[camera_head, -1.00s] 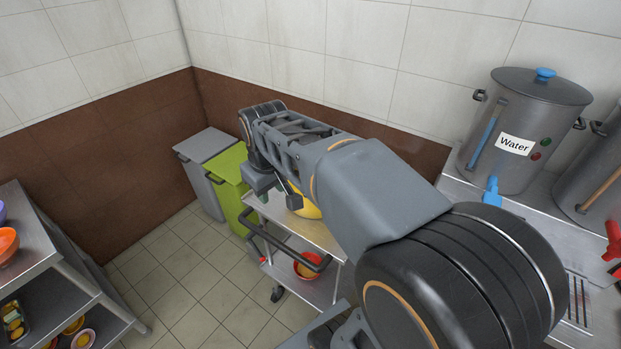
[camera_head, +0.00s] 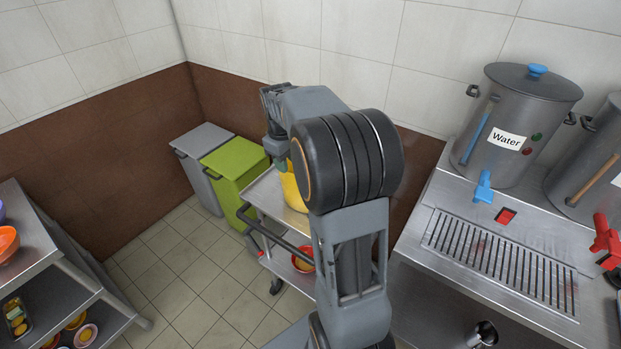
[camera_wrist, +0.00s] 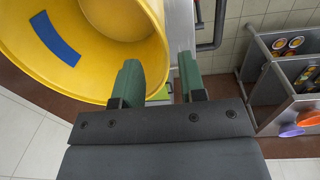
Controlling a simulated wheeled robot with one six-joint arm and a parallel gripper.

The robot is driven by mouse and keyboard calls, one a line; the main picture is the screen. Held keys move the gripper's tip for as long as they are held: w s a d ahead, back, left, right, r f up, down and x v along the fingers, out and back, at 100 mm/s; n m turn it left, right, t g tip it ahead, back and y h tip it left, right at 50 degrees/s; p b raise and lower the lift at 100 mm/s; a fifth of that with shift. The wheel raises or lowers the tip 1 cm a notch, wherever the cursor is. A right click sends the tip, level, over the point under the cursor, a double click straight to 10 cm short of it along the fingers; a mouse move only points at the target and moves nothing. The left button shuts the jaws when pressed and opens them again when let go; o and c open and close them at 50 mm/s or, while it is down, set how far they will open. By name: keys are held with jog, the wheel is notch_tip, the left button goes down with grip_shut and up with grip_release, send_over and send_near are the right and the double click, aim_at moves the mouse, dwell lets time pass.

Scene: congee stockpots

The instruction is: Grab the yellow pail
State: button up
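The yellow pail (camera_head: 292,190) stands on the top shelf of a metal cart, partly hidden behind my arm in the head view. In the wrist view the pail (camera_wrist: 85,35) fills the upper left, tilted in the picture, with a blue patch on its inside. My gripper (camera_wrist: 160,68) is open, with two green-padded fingers apart and nothing held. One finger overlaps the pail's inside in the picture and the other lies beyond its rim. I cannot tell whether they touch it. In the head view my gripper (camera_head: 281,160) is beside the pail, mostly hidden.
The cart (camera_head: 262,192) has a red bowl (camera_head: 303,262) on its lower shelf. Green (camera_head: 236,170) and grey (camera_head: 202,152) bins stand behind it. A steel counter (camera_head: 430,240) with a water pot (camera_head: 515,120) is at right. A shelf unit (camera_head: 40,262) is at left.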

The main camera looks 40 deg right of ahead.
aim_at(289, 177)
jog(key=shift+d+f+p, duration=0.15)
jog(key=shift+f+p, duration=0.3)
jog(key=shift+f, duration=2.6)
grip_shut()
jog(key=shift+w, duration=0.1)
